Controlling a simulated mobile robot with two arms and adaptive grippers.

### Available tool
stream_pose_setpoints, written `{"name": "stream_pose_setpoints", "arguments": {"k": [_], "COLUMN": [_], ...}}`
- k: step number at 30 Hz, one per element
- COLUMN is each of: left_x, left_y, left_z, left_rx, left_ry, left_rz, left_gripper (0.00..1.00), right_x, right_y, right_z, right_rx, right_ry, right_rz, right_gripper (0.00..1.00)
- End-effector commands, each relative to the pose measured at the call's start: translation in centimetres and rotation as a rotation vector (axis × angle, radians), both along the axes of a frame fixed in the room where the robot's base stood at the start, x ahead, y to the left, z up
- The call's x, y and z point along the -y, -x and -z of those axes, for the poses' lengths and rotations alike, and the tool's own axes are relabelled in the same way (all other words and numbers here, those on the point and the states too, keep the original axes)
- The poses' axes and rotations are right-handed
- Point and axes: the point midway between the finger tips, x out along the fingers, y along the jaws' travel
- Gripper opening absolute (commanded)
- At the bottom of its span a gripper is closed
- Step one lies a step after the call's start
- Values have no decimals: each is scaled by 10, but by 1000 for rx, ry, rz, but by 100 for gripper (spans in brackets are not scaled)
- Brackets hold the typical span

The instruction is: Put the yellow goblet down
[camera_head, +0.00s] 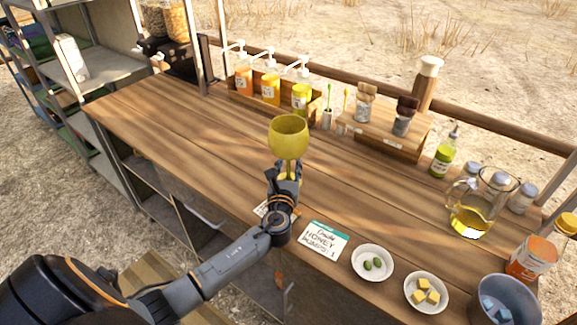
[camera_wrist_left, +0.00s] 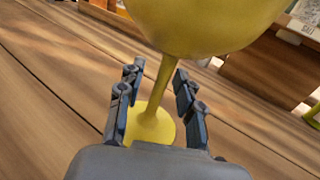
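The yellow goblet (camera_head: 289,136) is upright at the middle of the wooden counter (camera_head: 190,140). In the left wrist view the goblet (camera_wrist_left: 205,25) shows its bowl, its thin stem and its round foot, which appears to rest on the wood. My left gripper (camera_head: 286,172) is low at the stem, with one finger on each side. In the left wrist view the left gripper (camera_wrist_left: 158,78) is open, with gaps between its fingers and the stem. In the head view the gripper hides the goblet's foot. My right gripper is not in view.
Pump bottles in a wooden rack (camera_head: 272,108) stand behind the goblet. A card (camera_head: 323,241), two white bowls (camera_head: 372,262) and a glass jug (camera_head: 470,215) are at the right. The counter's left part is clear.

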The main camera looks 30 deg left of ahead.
Motion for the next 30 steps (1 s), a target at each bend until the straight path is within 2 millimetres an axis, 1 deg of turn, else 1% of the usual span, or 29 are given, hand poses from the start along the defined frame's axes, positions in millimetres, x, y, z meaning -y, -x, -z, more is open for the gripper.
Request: {"name": "stream_pose_setpoints", "arguments": {"k": [3, 5, 8, 15, 18, 21, 25, 30], "left_x": [0, 4, 10, 33, 39, 45, 49, 50], "left_y": [0, 7, 23, 70, 87, 99, 107, 110], "left_z": [-5, -2, -1, -1, -1, -1, -2, -3], "left_rx": [0, 0, -1, -1, 0, -1, 1, 1], "left_ry": [0, 1, 2, 3, 1, 0, 0, 0], "left_rz": [0, 2, 2, 2, 0, 1, 0, -1], "left_gripper": [36, 36, 36, 36, 36, 36, 36, 36], "right_x": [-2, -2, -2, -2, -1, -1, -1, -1], "right_y": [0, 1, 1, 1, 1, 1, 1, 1], "right_z": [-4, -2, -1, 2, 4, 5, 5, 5], "right_rx": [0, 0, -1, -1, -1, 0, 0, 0], "right_ry": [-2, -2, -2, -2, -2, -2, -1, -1], "right_rz": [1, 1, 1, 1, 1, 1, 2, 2], "right_gripper": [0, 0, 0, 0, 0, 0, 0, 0]}}
